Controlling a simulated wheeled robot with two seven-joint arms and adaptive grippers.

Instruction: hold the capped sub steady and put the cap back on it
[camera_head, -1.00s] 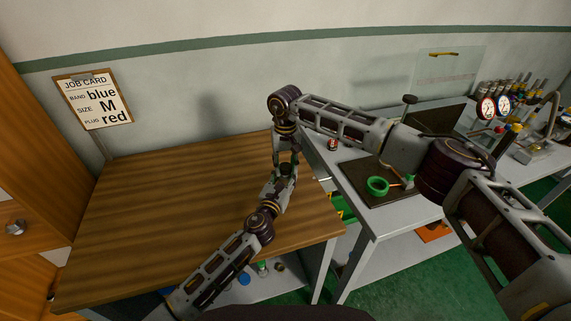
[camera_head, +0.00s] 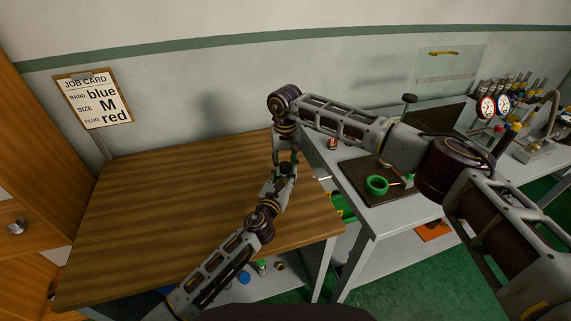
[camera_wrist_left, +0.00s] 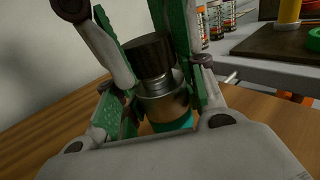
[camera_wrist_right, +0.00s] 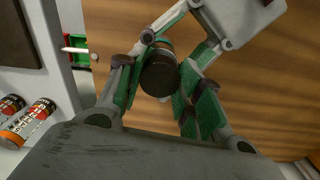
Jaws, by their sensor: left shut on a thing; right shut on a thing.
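The sub is a metal cylinder (camera_wrist_left: 165,105) with a teal lower part, standing roughly upright in the left wrist view. My left gripper (camera_head: 281,181) is shut on its body, above the wooden bench. The cap (camera_wrist_left: 148,55) is black and ridged and sits at the top of the sub, with bare silver thread showing below it. My right gripper (camera_head: 286,156) reaches down from above and is shut on the cap. In the right wrist view the cap (camera_wrist_right: 160,75) shows end-on between the fingers and hides most of the sub. How far the thread is engaged, I cannot tell.
The wooden bench (camera_head: 150,220) is clear to the left. A grey table (camera_head: 350,180) at the right carries a dark mat, a green ring (camera_head: 377,186), gauges and several bottles.

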